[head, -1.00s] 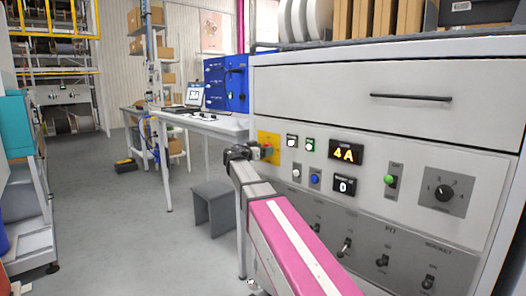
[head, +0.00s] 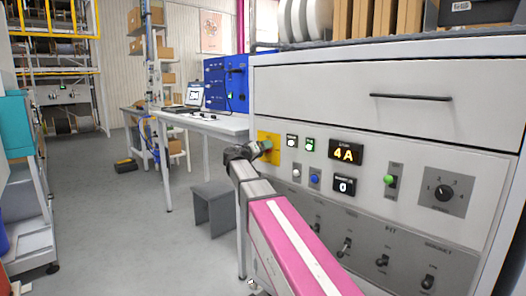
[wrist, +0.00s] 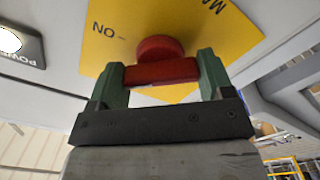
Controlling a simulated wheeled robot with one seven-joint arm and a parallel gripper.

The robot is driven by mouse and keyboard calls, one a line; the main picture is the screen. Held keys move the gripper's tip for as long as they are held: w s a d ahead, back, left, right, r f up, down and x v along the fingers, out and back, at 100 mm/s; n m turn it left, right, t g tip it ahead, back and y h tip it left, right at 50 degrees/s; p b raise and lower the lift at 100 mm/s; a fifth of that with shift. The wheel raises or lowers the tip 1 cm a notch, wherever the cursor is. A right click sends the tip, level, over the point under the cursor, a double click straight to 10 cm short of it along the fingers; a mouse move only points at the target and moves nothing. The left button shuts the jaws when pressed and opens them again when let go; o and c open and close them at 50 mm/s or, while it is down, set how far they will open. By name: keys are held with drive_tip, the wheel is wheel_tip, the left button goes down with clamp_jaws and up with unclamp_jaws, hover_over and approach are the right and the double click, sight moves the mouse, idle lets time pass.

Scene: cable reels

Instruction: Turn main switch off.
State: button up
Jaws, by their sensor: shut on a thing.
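The main switch is a red rotary knob (wrist: 160,70) on a yellow plate (wrist: 130,25) in the wrist view. Part of the lettering "ON" and "MA" shows on the plate. My gripper (wrist: 161,76) has its two green fingers on either side of the red handle bar and is shut on it. In the head view the yellow plate (head: 268,140) sits at the left end of the panel, and my gripper (head: 262,148) is in front of it. The knob is hidden there behind my gripper.
Right of the switch are lit indicators (head: 310,144), a display reading 4A (head: 346,152), a green button (head: 388,180) and a rotary selector (head: 443,193). Toggle switches (head: 382,261) line the lower panel.

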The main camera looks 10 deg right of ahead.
drive_tip(key=n, duration=0.4)
drive_tip(key=shift+n, duration=0.3)
drive_tip(key=n, duration=0.4)
drive_tip(key=shift+n, duration=0.4)
drive_tip(key=o, duration=0.9)
drive_tip(key=shift+o, duration=0.2)
drive_tip(key=shift+a, duration=0.15)
drive_tip(key=v, duration=1)
drive_tip(key=shift+s+a, duration=0.25)
